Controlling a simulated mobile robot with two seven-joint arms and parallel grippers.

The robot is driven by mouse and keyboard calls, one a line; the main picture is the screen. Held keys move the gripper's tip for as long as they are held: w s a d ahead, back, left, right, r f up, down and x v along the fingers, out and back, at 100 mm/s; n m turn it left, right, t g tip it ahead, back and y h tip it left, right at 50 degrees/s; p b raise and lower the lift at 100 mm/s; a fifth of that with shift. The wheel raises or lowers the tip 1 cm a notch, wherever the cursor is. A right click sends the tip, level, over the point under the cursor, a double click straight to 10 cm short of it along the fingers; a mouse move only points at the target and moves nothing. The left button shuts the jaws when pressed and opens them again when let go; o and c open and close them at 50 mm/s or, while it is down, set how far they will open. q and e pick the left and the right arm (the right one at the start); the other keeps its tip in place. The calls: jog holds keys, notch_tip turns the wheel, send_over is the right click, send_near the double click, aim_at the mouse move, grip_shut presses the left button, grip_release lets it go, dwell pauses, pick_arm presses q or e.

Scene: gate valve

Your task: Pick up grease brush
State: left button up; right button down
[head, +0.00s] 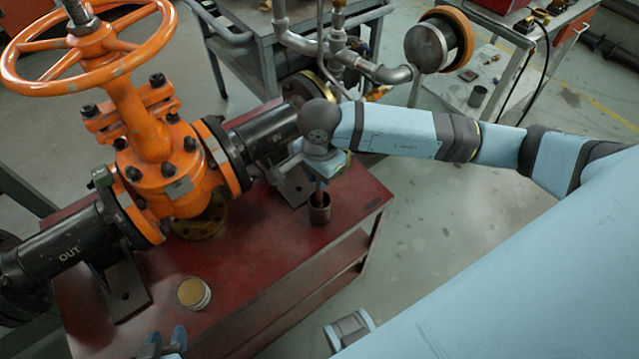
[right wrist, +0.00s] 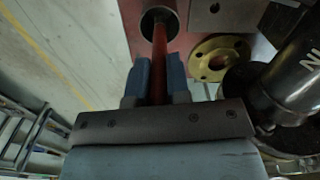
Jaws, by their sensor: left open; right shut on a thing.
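The grease brush stands in a dark metal cup (head: 319,210) near the right edge of the red table. Its red-brown handle (right wrist: 159,50) runs between the fingers of my right gripper (right wrist: 159,82) and down into the cup (right wrist: 160,20). My right gripper (head: 323,172) is shut on the handle just above the cup in the head view. The brush's bristle end is hidden in the cup. My left gripper (head: 166,344) is open and empty at the bottom edge of the head view, near an open tin (head: 194,293) of yellowish grease.
An orange gate valve (head: 165,165) with a large handwheel (head: 85,50) and black pipe ends fills the left of the red table (head: 255,240). A yellow ring flange (right wrist: 215,58) lies close to the cup. A grey cart (head: 250,50) with pipework stands behind.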

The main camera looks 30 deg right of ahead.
pick_arm(q)
jog(key=shift+r+p, duration=0.1)
jog(key=shift+p, duration=0.2)
pick_arm(e)
notch_tip(320, 180, up, 16)
jog(key=shift+f, duration=0.15)
pick_arm(q)
jog(key=shift+a, duration=0.1)
dwell(0.6)
